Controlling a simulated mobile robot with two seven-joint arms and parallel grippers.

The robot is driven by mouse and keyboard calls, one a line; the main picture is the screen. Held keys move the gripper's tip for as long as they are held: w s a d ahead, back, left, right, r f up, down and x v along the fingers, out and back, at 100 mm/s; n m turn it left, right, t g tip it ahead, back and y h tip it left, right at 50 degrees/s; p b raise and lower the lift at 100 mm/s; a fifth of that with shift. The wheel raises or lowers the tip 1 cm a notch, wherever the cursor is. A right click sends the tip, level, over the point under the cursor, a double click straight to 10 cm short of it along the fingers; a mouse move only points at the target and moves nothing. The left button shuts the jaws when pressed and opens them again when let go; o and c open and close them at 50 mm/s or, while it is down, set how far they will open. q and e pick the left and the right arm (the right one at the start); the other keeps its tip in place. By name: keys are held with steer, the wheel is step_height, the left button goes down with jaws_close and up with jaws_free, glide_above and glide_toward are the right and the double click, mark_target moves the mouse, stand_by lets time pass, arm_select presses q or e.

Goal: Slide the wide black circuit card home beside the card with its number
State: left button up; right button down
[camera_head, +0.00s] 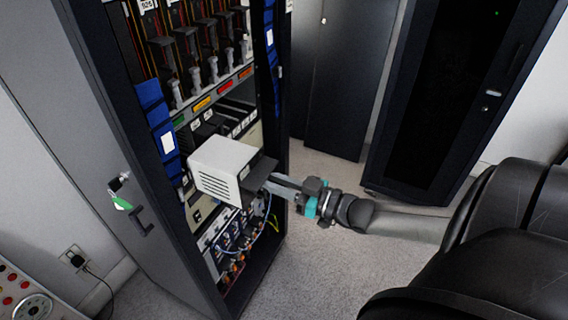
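A dark flat piece (260,174), which looks like the wide black card, is at the mouth of the open rack, against the right side of a white vented box (222,165). I cannot tell whether the box is joined to it. My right gripper (271,183) comes in from the right, its fingers together at the dark piece's outer edge, and appears shut on it. Cards with white labels (232,124) stand in the rack row behind and above the box. Their numbers are too small to read, and the box hides part of the row. My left gripper is not in view.
The open rack (85,50) holds upper modules and a lower patch panel with cables (240,238). Its left side door has a handle and green-tagged key (122,203). A dark cabinet (440,90) stands at right. Grey floor (325,255) is clear in front.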

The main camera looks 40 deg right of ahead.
mark_target(248, 174)
steer(key=shift+f+b+x, duration=0.2)
steer(key=shift+b+x, duration=0.7)
steer(key=shift+x, duration=0.4)
steer(key=shift+f+b+x, duration=0.2)
steer(key=shift+b+x, duration=0.7)
steer(key=shift+x, duration=0.35)
steer(key=shift+w+p, duration=0.15)
steer(key=shift+p, duration=0.15)
steer(key=shift+w+a, duration=0.1)
steer(key=shift+w, duration=0.05)
steer(key=shift+b+x, duration=1.15)
steer(key=shift+x, duration=1.1)
steer(key=shift+b+x, duration=1)
steer(key=shift+x, duration=1.05)
